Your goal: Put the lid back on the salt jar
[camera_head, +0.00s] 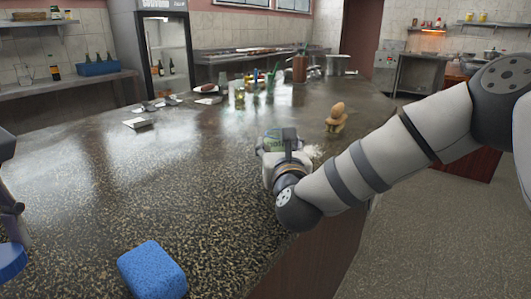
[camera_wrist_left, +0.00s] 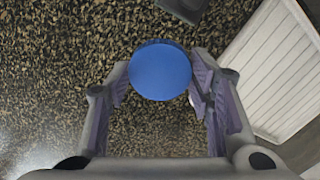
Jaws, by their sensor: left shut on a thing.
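A round blue lid (camera_wrist_left: 160,70) is between the fingertips of my left gripper (camera_wrist_left: 158,82), which is shut on it. In the head view, part of the lid (camera_head: 10,262) shows at the left edge, below my left gripper's fingers. My right arm reaches over the counter to its middle.
A blue block (camera_head: 152,270) lies at the counter's front. Bottles and cups stand farther back. The speckled counter (camera_head: 85,195) has clear room at left.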

